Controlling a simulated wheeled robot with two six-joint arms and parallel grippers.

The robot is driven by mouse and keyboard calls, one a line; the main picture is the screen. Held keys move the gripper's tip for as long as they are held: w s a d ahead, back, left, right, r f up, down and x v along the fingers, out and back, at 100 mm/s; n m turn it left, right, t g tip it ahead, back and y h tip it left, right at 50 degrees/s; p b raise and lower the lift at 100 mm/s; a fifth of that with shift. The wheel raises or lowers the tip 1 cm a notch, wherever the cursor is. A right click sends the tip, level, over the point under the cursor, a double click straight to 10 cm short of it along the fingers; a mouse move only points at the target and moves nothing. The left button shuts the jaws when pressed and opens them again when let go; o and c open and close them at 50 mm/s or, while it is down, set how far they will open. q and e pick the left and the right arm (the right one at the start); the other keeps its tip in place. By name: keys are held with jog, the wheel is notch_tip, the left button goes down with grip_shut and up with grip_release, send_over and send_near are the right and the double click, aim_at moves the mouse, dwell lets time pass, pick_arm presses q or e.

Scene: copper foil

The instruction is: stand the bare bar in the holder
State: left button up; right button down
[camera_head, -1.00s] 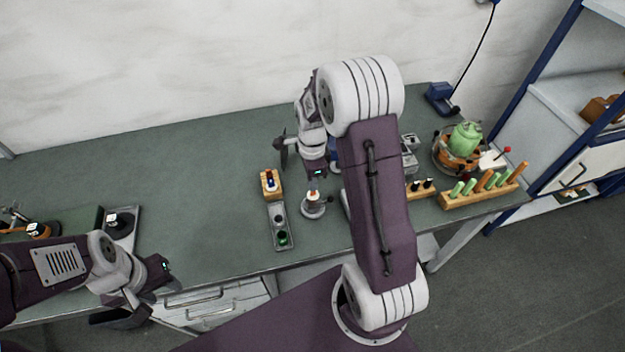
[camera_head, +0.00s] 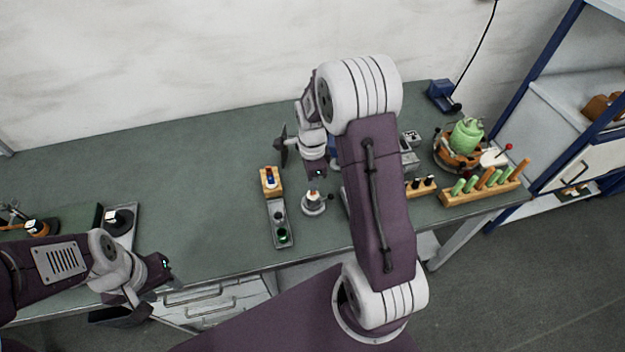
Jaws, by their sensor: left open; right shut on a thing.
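My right gripper (camera_head: 316,176) points down over a small round grey stand (camera_head: 313,206), which looks like the holder. A pale piece with an orange band (camera_head: 313,196) shows at the top of the stand, just under the fingertips. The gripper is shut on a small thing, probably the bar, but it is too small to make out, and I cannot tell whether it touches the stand. My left gripper (camera_head: 155,280) is open and empty at the left front table edge, far from the stand.
A narrow grey tray (camera_head: 279,215) with a wooden block (camera_head: 270,182) lies left of the stand. A wooden rack (camera_head: 485,194) of green and orange pegs stands right, near a green canister (camera_head: 466,138). My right arm hides the table right of the stand. The left middle table is clear.

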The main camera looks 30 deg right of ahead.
jog(key=shift+f, duration=0.2)
jog(key=c, duration=1.5)
grip_release()
notch_tip(320, 180, up, 9)
jog(key=shift+r, duration=0.1)
jog(key=o, duration=0.3)
jog(key=shift+o, duration=0.2)
